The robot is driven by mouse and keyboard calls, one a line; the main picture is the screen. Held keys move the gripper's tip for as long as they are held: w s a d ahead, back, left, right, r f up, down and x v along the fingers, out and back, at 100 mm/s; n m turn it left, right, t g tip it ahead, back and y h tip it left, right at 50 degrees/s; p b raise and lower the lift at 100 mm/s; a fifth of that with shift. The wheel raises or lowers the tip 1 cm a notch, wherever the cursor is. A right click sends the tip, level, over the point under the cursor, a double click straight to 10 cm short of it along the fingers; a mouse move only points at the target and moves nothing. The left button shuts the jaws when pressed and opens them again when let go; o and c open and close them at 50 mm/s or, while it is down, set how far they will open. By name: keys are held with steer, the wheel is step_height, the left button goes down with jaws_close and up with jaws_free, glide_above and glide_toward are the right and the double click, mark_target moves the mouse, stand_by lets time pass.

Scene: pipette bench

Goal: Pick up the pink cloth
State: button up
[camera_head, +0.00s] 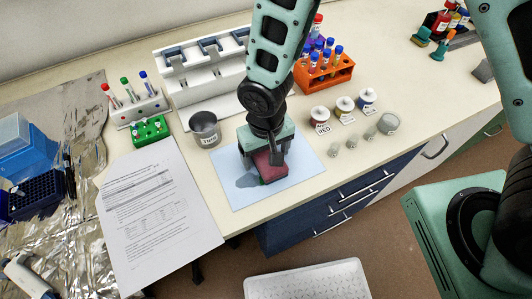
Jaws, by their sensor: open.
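The pink cloth (272,171) lies on the light blue mat (236,189) near the front edge of the bench. It looks like a small folded reddish-pink block. My gripper (272,164) points down right over the cloth, and its body hides the cloth's back part. The gripper is open. I cannot tell whether its fingers touch the cloth, as the fingertips are partly hidden.
A metal cup (204,129) stands left of the mat, and printed paper (158,212) lies farther left. Small labelled jars (320,119) and an orange tube rack (325,78) stand at the right. A white rack (195,80) stands behind. A white tray (308,283) is below the bench.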

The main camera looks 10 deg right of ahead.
mark_target(266, 153)
steer(key=c, duration=1.1)
step_height(266, 153, up, 10)
steer(key=shift+r+b, duration=0.1)
steer(key=shift+b, duration=0.8)
